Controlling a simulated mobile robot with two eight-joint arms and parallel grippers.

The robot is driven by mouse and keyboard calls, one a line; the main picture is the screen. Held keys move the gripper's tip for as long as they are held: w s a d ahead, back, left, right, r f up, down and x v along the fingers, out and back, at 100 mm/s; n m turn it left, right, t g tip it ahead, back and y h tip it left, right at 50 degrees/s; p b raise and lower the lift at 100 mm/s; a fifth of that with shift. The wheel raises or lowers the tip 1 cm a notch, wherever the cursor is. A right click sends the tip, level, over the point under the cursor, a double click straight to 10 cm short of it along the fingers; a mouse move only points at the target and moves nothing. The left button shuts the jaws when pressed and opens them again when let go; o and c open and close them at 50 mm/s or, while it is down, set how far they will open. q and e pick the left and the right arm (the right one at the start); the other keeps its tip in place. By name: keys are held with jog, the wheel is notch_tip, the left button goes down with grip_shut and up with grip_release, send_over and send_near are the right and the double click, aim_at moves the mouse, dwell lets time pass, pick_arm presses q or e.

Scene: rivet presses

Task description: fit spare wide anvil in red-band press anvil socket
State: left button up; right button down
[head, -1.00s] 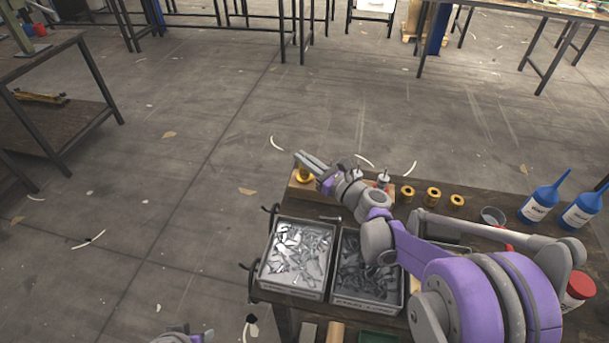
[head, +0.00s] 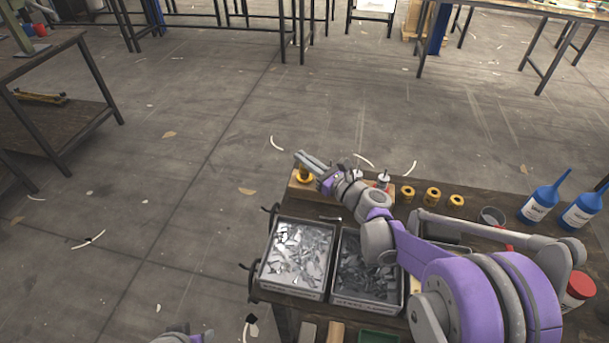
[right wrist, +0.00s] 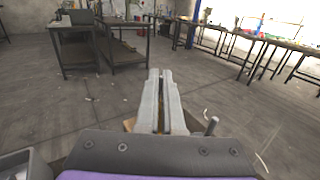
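My right gripper (head: 310,160) is over the left end of a wooden block (head: 328,196) at the table's far left corner. Its fingers lie just above or at a yellow round piece (head: 305,178) on that block; contact is unclear. In the right wrist view the two fingers (right wrist: 161,76) are nearly parallel with a narrow gap, and a yellowish-brown strip shows between them. Two small pale pieces with upright pins, one (head: 384,179) partly behind my wrist, stand farther right. I cannot tell which piece is the wide anvil. No red-band press is clearly identifiable. My left fingers are out of view.
Two grey bins of metal scraps, left (head: 297,257) and right (head: 366,275), stand before the block. Several yellow spools (head: 433,194) stand to the right. Blue bottles (head: 540,203) and a red-lidded jar (head: 578,290) are at right. Open floor lies beyond the table.

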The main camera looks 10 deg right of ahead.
dwell(0.5)
notch_tip(320, 180, up, 10)
jog(key=shift+f+p, duration=0.2)
jog(key=shift+p, duration=0.6)
jog(key=shift+a+r, duration=0.1)
jog(key=shift+r, duration=0.1)
